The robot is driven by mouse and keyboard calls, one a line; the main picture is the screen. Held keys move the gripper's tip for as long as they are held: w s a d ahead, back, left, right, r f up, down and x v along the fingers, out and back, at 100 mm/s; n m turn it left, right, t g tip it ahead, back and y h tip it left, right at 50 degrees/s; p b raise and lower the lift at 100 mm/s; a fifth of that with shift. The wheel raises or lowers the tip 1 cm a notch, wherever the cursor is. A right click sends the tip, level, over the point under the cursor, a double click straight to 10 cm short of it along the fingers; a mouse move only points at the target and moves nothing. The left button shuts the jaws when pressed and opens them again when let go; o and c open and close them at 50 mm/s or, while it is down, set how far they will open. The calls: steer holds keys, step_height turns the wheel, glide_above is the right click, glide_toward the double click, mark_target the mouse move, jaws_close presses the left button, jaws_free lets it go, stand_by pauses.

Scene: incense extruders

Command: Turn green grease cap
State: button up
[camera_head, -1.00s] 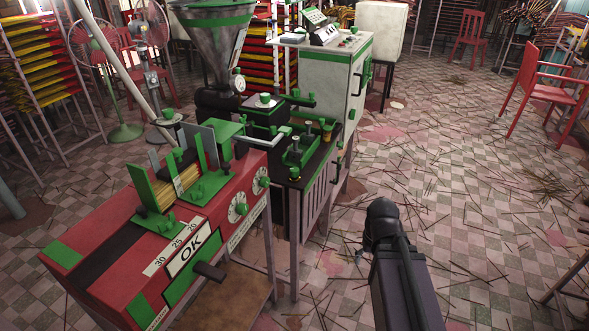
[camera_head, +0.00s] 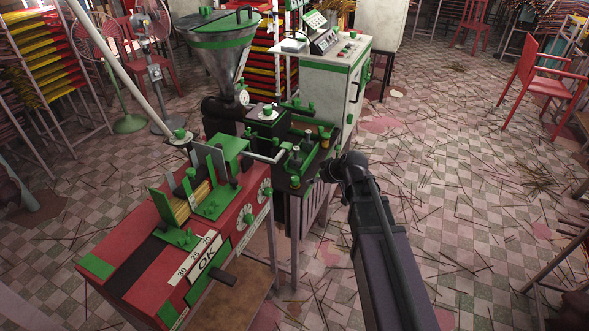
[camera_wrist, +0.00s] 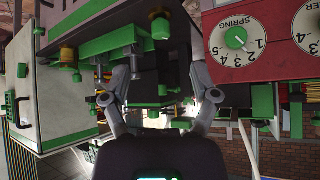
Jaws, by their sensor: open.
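Two small brass fittings with green caps stand on the extruder bench in the head view, one by the upright green bracket (camera_head: 325,134) and one at the bench's near corner (camera_head: 295,182). I cannot tell which one is the grease cap. In the wrist view, which is upside down, a brass fitting with a green cap (camera_wrist: 160,27) is near the top middle, and another (camera_wrist: 68,56) is farther left. My gripper (camera_wrist: 164,62) is open, its two grey fingers spread apart below the first fitting in the picture.
A red machine (camera_head: 140,250) with dials stands left of the bench. A steel hopper (camera_head: 222,65) rises behind it, and a white cabinet (camera_head: 325,85) stands at the back. A red chair (camera_head: 545,80) is at the right.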

mark_target(295, 178)
steer(key=shift+w+a+r, duration=0.25)
steer(key=shift+w+r, duration=0.05)
steer(key=shift+r, duration=0.15)
steer(key=shift+w+a+r, duration=0.25)
steer(key=shift+r, duration=0.15)
steer(key=shift+f, duration=0.1)
steer(key=b+x, duration=0.7)
steer(key=x, duration=0.4)
steer(key=shift+w+a+b, duration=0.1)
steer(key=shift+w+b, duration=0.15)
steer(key=shift+b, duration=0.1)
steer(key=shift+b+x, duration=0.85)
steer(key=shift+x, duration=0.3)
steer(key=shift+w+a, duration=0.1)
steer(key=shift+a, duration=0.05)
jaws_close()
